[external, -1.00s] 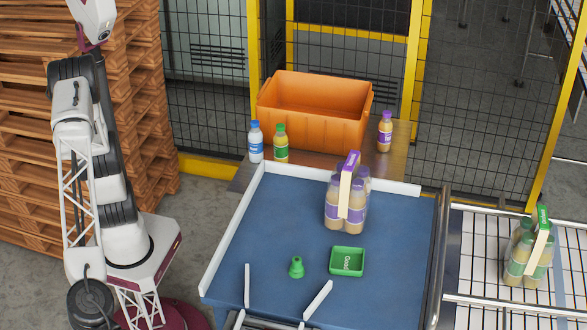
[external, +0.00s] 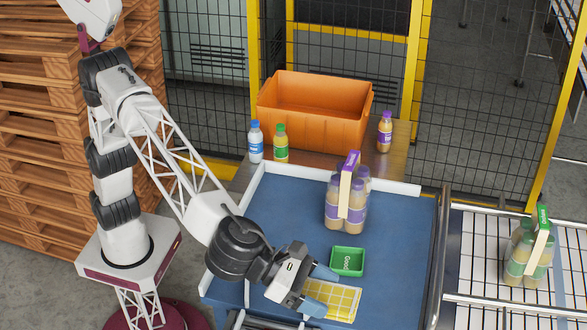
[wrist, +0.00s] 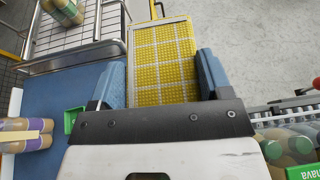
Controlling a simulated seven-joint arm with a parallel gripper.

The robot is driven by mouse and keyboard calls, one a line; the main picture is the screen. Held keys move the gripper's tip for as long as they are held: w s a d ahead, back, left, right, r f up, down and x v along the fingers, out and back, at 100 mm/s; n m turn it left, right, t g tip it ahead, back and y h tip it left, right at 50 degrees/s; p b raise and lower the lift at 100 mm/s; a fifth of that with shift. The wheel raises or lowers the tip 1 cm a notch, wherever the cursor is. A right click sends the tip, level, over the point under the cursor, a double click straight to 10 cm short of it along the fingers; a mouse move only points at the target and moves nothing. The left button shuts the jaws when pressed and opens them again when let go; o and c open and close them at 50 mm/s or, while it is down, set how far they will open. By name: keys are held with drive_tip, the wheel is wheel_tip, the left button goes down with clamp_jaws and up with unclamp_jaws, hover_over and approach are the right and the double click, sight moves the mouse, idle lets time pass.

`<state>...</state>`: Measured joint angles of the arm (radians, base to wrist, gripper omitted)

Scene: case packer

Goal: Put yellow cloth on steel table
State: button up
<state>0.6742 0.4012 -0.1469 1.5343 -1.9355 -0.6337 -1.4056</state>
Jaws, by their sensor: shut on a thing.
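The yellow cloth (external: 340,300) has a pale grid and is held out flat between the fingers of my gripper (external: 319,290), over the front part of the blue worktop. In the wrist view, the cloth (wrist: 162,52) stretches away from my gripper (wrist: 162,78), with one blue finger on each side. My gripper is shut on the cloth. I cannot tell which surface is the steel table; a roller conveyor (external: 486,275) with metal rails stands at the right.
The blue worktop (external: 290,205) holds a bottle pack (external: 346,205) and a green tray (external: 347,261) close beside my gripper. Behind are an orange crate (external: 310,105) and several single bottles. Another bottle pack (external: 528,255) stands on the conveyor. Low white rails edge the worktop.

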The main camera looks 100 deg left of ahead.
drive_tip(key=w+a+f+n+g+y, duration=0.1)
drive_tip(key=w+a+n+y, duration=0.3)
drive_tip(key=a, duration=1.1)
drive_tip(key=w+a+n+g+y, duration=0.15)
drive_tip(key=w+a, duration=0.45)
drive_tip(key=a, duration=1)
drive_tip(key=w+a+f+n+y, duration=0.1)
drive_tip(key=w+a+n+y, duration=0.3)
drive_tip(key=a, duration=1.1)
drive_tip(key=s+a+f+n+g+y, duration=0.1)
drive_tip(key=a+f+n+g+y, duration=0.2)
drive_tip(key=a, duration=1.1)
drive_tip(key=s+a+f+n+g, duration=0.1)
drive_tip(key=a+f+g, duration=0.3)
drive_tip(key=a, duration=0.9)
drive_tip(key=s+a+f+n+g, duration=0.3)
drive_tip(key=a+f, duration=0.3)
drive_tip(key=f, duration=0.2)
drive_tip(key=s+a+f+n+g, duration=0.4)
drive_tip(key=a+f, duration=0.3)
drive_tip(key=f, duration=0.1)
drive_tip(key=s+a+f+n+g, duration=0.3)
drive_tip(key=a+f, duration=0.3)
drive_tip(key=f, duration=0.3)
drive_tip(key=shift+s+a+n+g, duration=0.2)
drive_tip(key=shift+s+n+g, duration=0.1)
drive_tip(key=shift+n+g, duration=0.35)
drive_tip(key=shift+f+h, duration=0.1)
drive_tip(key=shift+h, duration=0.15)
drive_tip(key=shift+f, duration=3.1)
